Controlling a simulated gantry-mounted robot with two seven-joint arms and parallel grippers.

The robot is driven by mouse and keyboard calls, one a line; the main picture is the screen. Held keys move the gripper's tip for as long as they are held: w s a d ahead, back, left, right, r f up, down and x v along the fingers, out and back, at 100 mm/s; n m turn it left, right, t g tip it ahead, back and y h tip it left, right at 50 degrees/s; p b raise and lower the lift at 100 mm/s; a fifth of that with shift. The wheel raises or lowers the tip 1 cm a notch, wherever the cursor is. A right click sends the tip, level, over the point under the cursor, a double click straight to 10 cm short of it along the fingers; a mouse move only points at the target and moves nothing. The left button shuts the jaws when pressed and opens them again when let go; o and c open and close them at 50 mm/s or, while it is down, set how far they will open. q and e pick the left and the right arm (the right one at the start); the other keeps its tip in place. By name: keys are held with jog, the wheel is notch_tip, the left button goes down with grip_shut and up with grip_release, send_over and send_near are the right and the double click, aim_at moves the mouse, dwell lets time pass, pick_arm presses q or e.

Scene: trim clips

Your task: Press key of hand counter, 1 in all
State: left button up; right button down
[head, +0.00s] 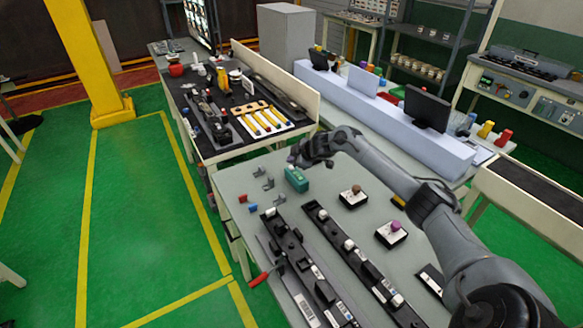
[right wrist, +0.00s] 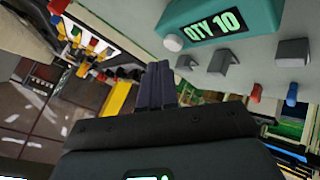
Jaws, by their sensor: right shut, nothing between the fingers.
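The hand counter is a teal box (head: 297,180) on the grey bench in the head view. In the right wrist view the counter (right wrist: 235,20) shows its display reading "QTY 10", with a round white key (right wrist: 173,43) at its near left corner. My right gripper (head: 292,161) is just above and behind the counter in the head view. In the right wrist view its dark fingers (right wrist: 157,72) are shut and empty, beside the white key and apart from it in the picture. The exact gap cannot be told. My left gripper is not in view.
Grey clips (head: 267,185), a red clip (head: 243,198) and a blue clip (head: 252,209) lie left of the counter. Two button boxes (head: 353,197) (head: 391,234) stand to its right. Long black trim strips (head: 312,284) lie in front. A second bench (head: 210,150) adjoins behind.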

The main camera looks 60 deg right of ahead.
dwell(0.4)
jog(key=shift+f, duration=0.4)
jog(key=shift+f, duration=0.1)
dwell(0.4)
jog(key=shift+f, duration=0.4)
jog(key=shift+r, duration=0.15)
dwell(0.5)
jog(key=shift+r+p, duration=0.65)
jog(key=shift+p, duration=0.4)
jog(key=shift+r, duration=0.1)
